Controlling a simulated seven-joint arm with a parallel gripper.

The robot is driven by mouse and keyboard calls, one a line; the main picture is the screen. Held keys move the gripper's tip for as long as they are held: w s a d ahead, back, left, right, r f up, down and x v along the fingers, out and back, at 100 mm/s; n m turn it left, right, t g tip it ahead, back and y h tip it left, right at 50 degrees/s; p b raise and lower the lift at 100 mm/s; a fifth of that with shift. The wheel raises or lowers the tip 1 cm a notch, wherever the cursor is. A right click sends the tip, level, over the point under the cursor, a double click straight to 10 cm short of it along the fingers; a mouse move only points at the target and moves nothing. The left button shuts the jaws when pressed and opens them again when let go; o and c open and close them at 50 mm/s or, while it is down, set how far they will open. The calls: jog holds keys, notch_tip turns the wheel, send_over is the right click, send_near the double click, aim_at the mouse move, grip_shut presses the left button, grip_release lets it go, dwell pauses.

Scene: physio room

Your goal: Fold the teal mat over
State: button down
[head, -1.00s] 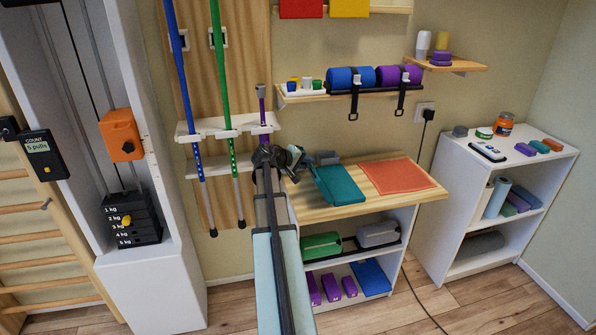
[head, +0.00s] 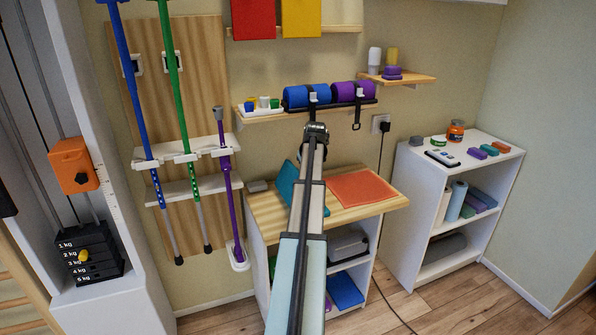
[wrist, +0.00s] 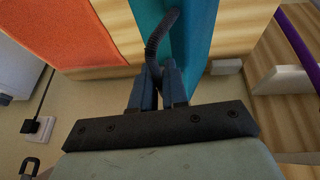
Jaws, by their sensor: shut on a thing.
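The teal mat (head: 285,183) is on the wooden top of the low shelf unit, left of an orange mat. Its visible left part stands up at a slant, and my arm hides the rest in the head view. My gripper (head: 316,140) is above the mat, its fingertips hidden there by my arm. In the wrist view my gripper (wrist: 158,78) is closed at the lower end of a dark, ribbed, curved edge, with the teal surface (wrist: 198,35) behind.
The orange mat (head: 360,188) lies flat just right of the teal one. A small grey block (head: 257,186) sits at the top's left end. The wall shelf with blue and purple rollers (head: 307,96) hangs above. A purple stick (head: 231,190) stands close on the left.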

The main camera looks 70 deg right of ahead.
jog(key=s+d+f+m+t+y, duration=0.1)
jog(key=s+d+f+t+y, duration=0.3)
jog(key=s+d+f, duration=0.1)
jog(key=m+t+y, duration=0.1)
jog(key=t+y, duration=0.2)
jog(key=t, duration=0.1)
send_over(332, 205)
jog(key=f, duration=0.8)
jog(key=shift+w+d, duration=0.15)
jog(key=shift+d, duration=0.05)
jog(key=shift+f, duration=1.1)
jog(key=shift+f, duration=0.15)
jog(key=c, duration=1.5)
grip_release()
jog(key=v, duration=1.4)
